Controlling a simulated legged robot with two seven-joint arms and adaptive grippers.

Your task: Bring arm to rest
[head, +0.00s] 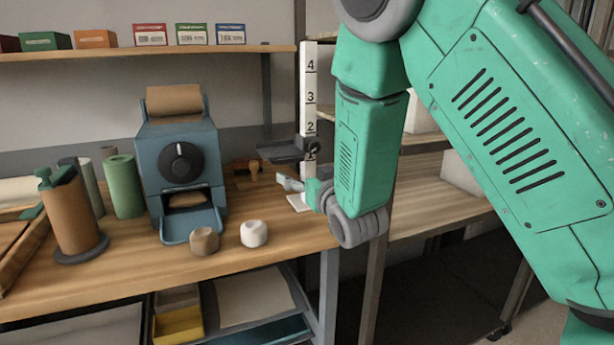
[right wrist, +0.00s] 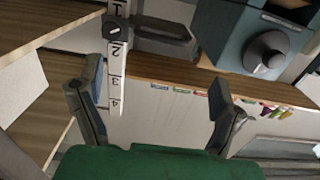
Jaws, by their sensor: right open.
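My right arm (head: 362,150) is green and comes in from the upper right of the head view, bent down over the bench's right end. My right gripper (head: 290,184) is small there and partly hidden by its own wrist, close to the foot of the numbered post (head: 309,90). In the right wrist view the right gripper (right wrist: 157,78) has its two fingers spread wide apart, with nothing held between them. The numbered post (right wrist: 116,70) shows upside down there, beside the left-hand finger. My left gripper is not in view.
A blue machine with a dial (head: 181,160) stands on the wooden bench (head: 120,270), with a brown lump (head: 204,241) and a white lump (head: 254,233) before it. Rolls stand at left. A shelf (head: 200,50) bears small boxes. Another shelf unit (head: 440,215) stands behind my right arm.

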